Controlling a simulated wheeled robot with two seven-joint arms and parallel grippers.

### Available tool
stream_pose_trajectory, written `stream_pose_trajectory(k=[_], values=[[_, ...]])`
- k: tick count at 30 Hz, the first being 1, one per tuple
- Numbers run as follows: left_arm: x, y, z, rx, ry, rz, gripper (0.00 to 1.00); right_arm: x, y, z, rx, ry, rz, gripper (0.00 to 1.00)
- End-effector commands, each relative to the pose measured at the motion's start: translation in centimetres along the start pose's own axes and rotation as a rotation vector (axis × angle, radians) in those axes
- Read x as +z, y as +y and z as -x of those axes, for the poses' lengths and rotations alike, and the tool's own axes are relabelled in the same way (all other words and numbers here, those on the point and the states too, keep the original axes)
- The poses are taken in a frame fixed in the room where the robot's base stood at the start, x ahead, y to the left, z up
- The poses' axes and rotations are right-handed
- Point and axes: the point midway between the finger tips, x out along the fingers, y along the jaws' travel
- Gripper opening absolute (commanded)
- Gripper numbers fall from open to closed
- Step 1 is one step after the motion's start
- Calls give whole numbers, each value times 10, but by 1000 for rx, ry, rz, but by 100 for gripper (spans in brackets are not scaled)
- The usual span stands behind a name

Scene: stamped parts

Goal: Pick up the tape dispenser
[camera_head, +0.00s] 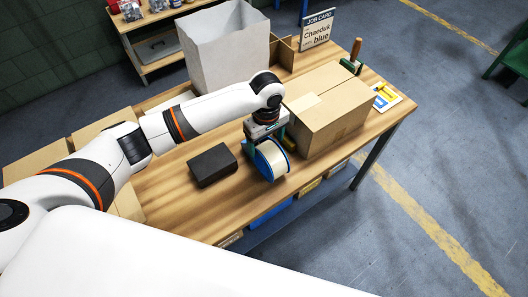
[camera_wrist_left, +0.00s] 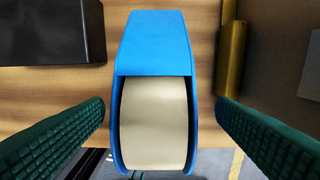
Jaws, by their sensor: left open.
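The tape dispenser (camera_head: 268,160) is blue with a wide cream roll of tape and stands on the wooden table near its front edge. In the left wrist view its blue body (camera_wrist_left: 154,45) and pale roll (camera_wrist_left: 154,120) fill the middle. My left gripper (camera_head: 264,145) is right over the dispenser. In the left wrist view its two green ribbed fingers (camera_wrist_left: 160,138) are apart, one on each side of the dispenser, with gaps showing between them and it. The right gripper does not show.
A black box (camera_head: 212,165) lies left of the dispenser, and a closed cardboard box (camera_head: 330,108) stands close on its right. A white bin (camera_head: 225,45) and a job card sign (camera_head: 317,29) stand at the back. Bare table (camera_head: 185,215) shows in front of the black box.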

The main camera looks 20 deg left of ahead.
Motion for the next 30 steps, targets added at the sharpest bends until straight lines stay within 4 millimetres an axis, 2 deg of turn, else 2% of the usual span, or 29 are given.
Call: stream_pose_trajectory(k=[1,5,9,17,26,30], values=[[2,2,-6,5,-1,1,80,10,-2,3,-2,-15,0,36],[8,5,-26,5,-1,2,80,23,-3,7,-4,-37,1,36],[7,4,-42,3,0,0,80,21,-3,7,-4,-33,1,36],[7,4,-46,1,0,-1,80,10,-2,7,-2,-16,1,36],[7,4,-45,1,0,-1,33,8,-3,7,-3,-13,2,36],[7,3,-44,0,-1,-1,32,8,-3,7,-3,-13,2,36]])
